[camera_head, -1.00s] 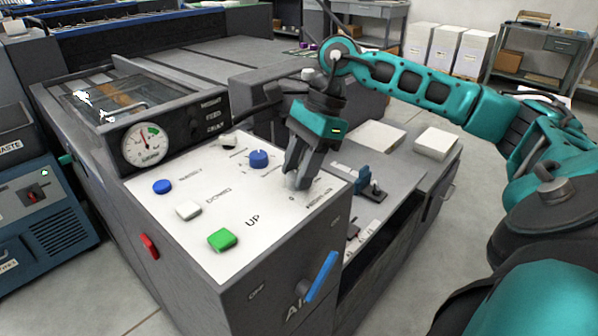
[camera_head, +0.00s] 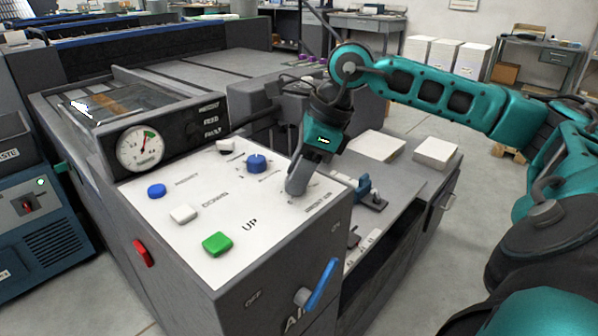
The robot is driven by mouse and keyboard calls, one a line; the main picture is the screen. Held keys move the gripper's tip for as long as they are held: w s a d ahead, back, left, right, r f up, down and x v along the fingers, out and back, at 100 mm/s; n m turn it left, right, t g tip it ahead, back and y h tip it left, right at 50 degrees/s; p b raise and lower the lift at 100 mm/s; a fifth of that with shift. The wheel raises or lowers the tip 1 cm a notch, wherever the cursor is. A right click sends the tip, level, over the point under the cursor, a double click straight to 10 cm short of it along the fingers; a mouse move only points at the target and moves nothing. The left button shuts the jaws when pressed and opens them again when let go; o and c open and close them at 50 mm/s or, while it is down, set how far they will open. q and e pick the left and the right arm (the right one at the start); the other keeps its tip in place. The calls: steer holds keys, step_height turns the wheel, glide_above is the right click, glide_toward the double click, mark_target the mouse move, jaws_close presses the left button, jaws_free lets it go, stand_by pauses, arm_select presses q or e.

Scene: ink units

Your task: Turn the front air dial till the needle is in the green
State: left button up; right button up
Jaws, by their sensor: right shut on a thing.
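A round white gauge (camera_head: 141,147) stands at the back left of the white control panel (camera_head: 240,260). Its thin needle points up and slightly right, at or close to the left edge of the green band; at this size I cannot tell exactly. My right gripper (camera_head: 296,188) reaches down to the panel's right side, beside a small printed label. It is shut on the front air dial, which its fingers almost wholly hide. A blue dial (camera_head: 257,163) stands free to the left of it. My left gripper is not in view.
The panel also bears a blue button (camera_head: 157,190), a white button (camera_head: 184,214) and a green button (camera_head: 217,243). A red lever (camera_head: 143,253) and a blue-handled lever (camera_head: 321,284) stick out from the machine's sides. A grey shelf lies right of the panel.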

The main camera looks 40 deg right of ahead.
stand_by(0.3)
steer(key=o, duration=1)
steer(key=p+v, duration=0.2)
steer(key=v, duration=1.1)
steer(key=shift+a, duration=0.15)
stand_by(0.3)
stand_by(1.4)
